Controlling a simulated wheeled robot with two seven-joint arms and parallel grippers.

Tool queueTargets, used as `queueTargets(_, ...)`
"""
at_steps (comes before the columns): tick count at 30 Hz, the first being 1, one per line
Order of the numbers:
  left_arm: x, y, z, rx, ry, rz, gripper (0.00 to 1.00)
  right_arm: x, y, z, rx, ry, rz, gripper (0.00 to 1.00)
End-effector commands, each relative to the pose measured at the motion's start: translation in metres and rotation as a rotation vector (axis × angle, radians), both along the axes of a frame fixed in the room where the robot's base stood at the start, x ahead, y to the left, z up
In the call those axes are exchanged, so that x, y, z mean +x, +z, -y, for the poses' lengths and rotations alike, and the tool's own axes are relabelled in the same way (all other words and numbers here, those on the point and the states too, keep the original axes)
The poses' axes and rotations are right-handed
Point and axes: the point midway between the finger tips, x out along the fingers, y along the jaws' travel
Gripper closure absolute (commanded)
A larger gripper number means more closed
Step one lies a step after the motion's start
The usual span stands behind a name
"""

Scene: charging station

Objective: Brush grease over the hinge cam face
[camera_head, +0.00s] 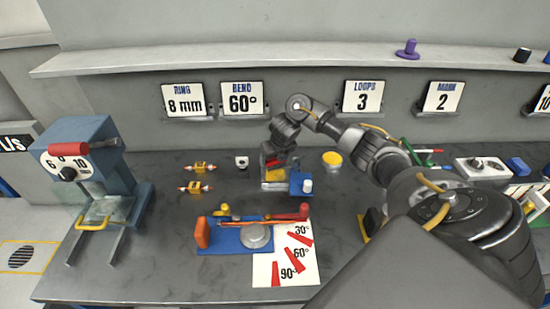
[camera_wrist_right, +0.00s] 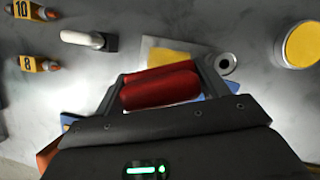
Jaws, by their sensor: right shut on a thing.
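My right gripper (camera_head: 273,160) is shut on a red handle (camera_wrist_right: 160,85), which lies across between its two fingers in the right wrist view. The head of this tool is hidden, so I cannot tell its bristles. Just beyond the fingers is a grey plate with a yellow patch (camera_wrist_right: 172,56) and a grey ring (camera_wrist_right: 223,64) at its right end; which part is the cam face I cannot tell. In the head view this yellow patch (camera_head: 276,174) is partly hidden under the gripper. A round pot with a yellow top (camera_head: 332,159), also in the wrist view (camera_wrist_right: 300,45), stands right of the gripper. My left gripper is not in view.
A blue bending jig (camera_head: 235,238) with an angle sheet (camera_head: 262,275) lies in front. A blue block with a white knob (camera_head: 302,185) stands close by the gripper. Two yellow-tagged pieces (camera_head: 199,168) (camera_head: 195,187) lie left. A blue press (camera_head: 90,165) stands far left.

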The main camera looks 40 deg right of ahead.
Motion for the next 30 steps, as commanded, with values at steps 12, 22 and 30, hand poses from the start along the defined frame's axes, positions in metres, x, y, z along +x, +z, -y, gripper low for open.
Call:
queueTargets(12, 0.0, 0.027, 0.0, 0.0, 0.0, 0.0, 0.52, 0.001, 0.03, 0.0, -0.001, 0.0, 0.002, 0.64)
queueTargets(22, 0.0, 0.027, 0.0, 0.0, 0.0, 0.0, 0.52, 0.0, 0.03, 0.0, 0.0, 0.0, 0.001, 0.64)
queueTargets(30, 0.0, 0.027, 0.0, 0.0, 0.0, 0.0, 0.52, 0.001, 0.031, -0.002, 0.0, -0.003, 0.001, 0.64)
